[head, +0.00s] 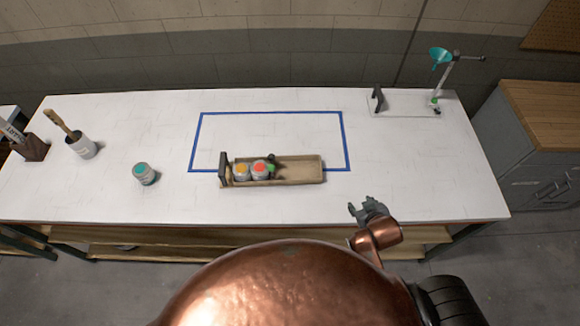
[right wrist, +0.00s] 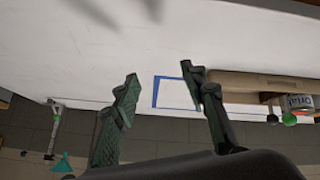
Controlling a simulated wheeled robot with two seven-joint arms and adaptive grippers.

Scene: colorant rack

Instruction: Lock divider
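A tan wooden rack (head: 305,172) lies across the front line of the blue rectangle in the head view. It holds a jar with an orange lid (head: 241,168) and a jar with a red lid (head: 260,168) at its left end. A green knob (head: 270,168) and a dark part, perhaps the divider, are just right of the red-lidded jar; the lock state is too small to tell. My right gripper (head: 368,209) is open and empty, right of and nearer than the rack. In the right wrist view its fingers (right wrist: 160,85) are apart, with the rack (right wrist: 245,84) and green knob (right wrist: 289,119) beyond.
A teal-lidded jar (head: 143,173) stands alone on the white table, left of the rack. A stand with a teal funnel (head: 438,57) is back right.

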